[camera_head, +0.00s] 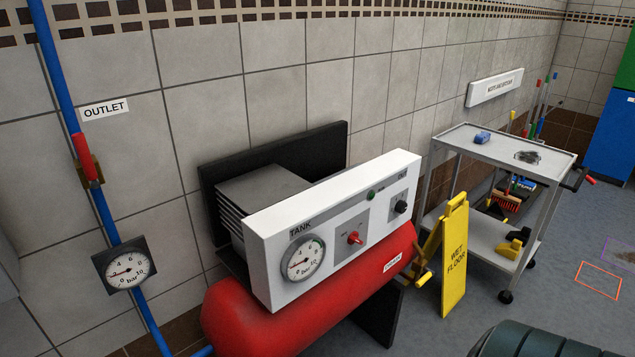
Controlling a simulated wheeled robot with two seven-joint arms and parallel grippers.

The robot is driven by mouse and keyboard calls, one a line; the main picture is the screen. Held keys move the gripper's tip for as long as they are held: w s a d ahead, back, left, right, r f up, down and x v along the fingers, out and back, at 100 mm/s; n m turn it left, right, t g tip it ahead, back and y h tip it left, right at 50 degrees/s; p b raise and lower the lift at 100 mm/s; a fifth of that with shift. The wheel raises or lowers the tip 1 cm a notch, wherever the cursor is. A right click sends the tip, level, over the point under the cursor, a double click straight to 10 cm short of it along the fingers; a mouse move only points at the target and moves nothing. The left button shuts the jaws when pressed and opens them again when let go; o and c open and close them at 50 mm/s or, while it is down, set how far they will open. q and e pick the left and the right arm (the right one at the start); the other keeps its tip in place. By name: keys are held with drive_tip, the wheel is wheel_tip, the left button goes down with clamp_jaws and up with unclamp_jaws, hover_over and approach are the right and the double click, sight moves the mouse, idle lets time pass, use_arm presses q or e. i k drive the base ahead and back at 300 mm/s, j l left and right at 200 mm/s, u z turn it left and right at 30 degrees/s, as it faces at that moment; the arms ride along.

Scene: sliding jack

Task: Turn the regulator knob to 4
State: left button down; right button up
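A white control panel (345,200) sits on a red compressor tank (265,318) against the tiled wall. A small black knob (401,207) is at the panel's right end, under a small label; its markings are too small to read. A red switch or knob (354,238) is in the panel's middle, with a small green button or lamp (371,196) above it. The TANK gauge (302,260) is at the panel's left. A second gauge (126,269), marked in bar, is on the blue pipe at left. Neither of my grippers is in view.
A red-handled valve (88,165) is on the blue pipe below an OUTLET sign. A yellow wet floor sign (455,258) stands right of the tank, beside a grey cart (448,138). A dark ribbed round object (540,340) is at the bottom right. Grey floor is open at right.

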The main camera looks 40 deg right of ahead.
sight(401, 206)
drive_tip(key=z, duration=1.6)
